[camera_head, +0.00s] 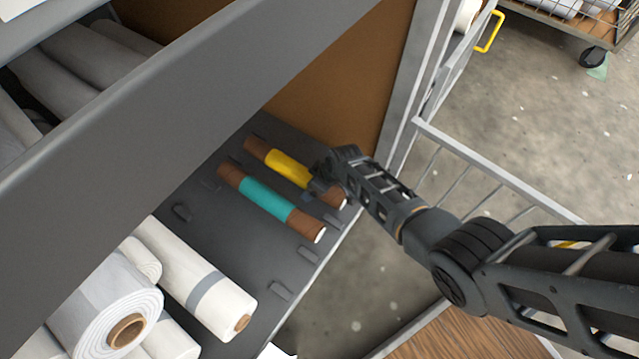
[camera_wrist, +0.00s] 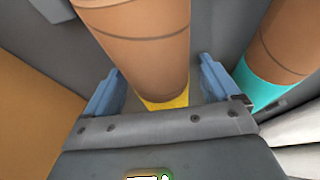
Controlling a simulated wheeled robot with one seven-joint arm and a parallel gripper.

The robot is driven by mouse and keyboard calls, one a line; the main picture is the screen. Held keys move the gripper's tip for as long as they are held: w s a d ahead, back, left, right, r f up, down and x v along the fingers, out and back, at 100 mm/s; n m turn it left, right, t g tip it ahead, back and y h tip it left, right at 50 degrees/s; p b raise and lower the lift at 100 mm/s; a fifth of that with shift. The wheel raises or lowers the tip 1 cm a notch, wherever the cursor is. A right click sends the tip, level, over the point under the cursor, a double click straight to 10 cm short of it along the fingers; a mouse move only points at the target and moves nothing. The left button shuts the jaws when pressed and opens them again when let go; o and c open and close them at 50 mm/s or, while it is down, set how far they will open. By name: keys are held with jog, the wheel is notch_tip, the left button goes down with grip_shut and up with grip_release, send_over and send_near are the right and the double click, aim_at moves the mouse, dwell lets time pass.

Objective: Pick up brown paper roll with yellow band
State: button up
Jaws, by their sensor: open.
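The brown paper roll with the yellow band (camera_head: 288,169) lies on the dark shelf, nearest the brown side panel. My gripper (camera_head: 322,186) is at this roll, over the part between the yellow band and its front end, and hides some of it. In the wrist view the brown roll (camera_wrist: 145,55) runs between the two blue fingers of my open gripper (camera_wrist: 160,88), with a bit of yellow showing close to the palm. I cannot tell whether the fingers touch it.
A brown roll with a teal band (camera_head: 264,206) lies parallel, just left of the yellow-banded one. White rolls (camera_head: 190,275) lie further left on the shelf (camera_head: 205,225). Small dark pegs stand on the shelf. A dark beam (camera_head: 190,95) crosses above; a brown panel (camera_head: 345,80) closes the right side.

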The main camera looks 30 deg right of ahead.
jog(key=shift+c, duration=0.3)
jog(key=shift+f, duration=0.1)
jog(key=c, duration=1.3)
jog(key=shift+s, duration=0.15)
